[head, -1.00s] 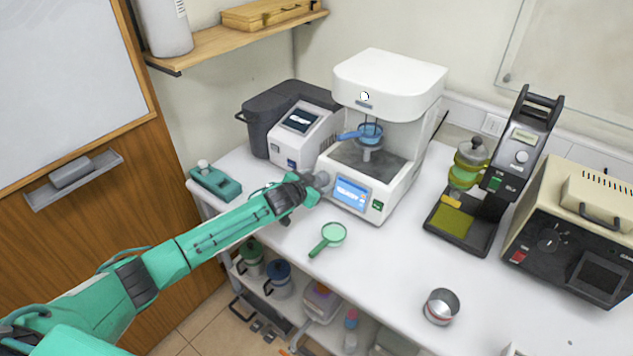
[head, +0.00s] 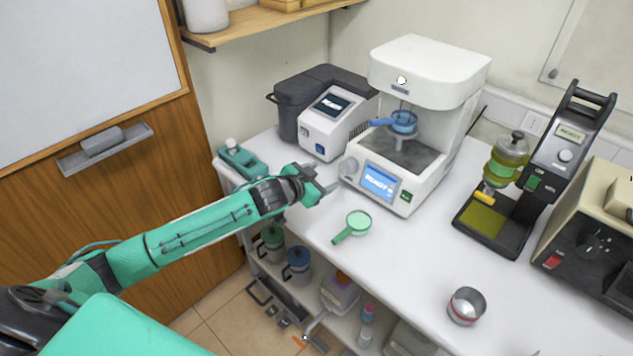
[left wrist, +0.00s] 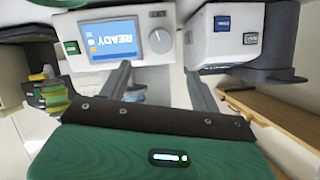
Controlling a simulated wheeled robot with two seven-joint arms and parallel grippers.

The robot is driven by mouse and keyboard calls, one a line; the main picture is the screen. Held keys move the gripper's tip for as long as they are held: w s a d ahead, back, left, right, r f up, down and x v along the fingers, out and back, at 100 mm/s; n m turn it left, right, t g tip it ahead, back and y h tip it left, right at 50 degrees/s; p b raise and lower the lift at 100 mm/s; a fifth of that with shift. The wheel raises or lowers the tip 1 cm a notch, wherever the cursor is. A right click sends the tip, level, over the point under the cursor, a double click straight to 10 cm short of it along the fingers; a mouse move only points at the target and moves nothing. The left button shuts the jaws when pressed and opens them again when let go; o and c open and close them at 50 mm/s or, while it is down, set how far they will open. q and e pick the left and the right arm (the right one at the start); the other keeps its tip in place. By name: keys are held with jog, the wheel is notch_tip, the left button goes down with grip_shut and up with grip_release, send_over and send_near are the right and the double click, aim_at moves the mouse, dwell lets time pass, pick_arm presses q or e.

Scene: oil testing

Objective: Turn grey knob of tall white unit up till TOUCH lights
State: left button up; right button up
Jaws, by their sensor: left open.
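The tall white unit (head: 426,72) stands at the back of the white table, with a blue ring-like part inside it. Its grey knob (head: 349,167) sits at the left of its front, beside a lit blue screen (head: 380,182). The left wrist view shows the knob (left wrist: 160,41) with a pointer mark and the screen (left wrist: 113,40) upside down, reading READY. My left gripper (head: 327,189) is open and empty, just in front of the knob and apart from it. In the left wrist view its fingers (left wrist: 160,82) are spread below the knob. My right gripper is not in view.
A smaller white device (head: 330,122) stands close left of the unit. A green-handled magnifier (head: 357,224) lies in front, and a metal cup (head: 466,306) stands nearer the edge. A black device (head: 500,215) with a yellow jar is at right.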

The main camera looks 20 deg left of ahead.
pick_arm(q)
jog(key=shift+v, duration=0.85)
dwell(0.7)
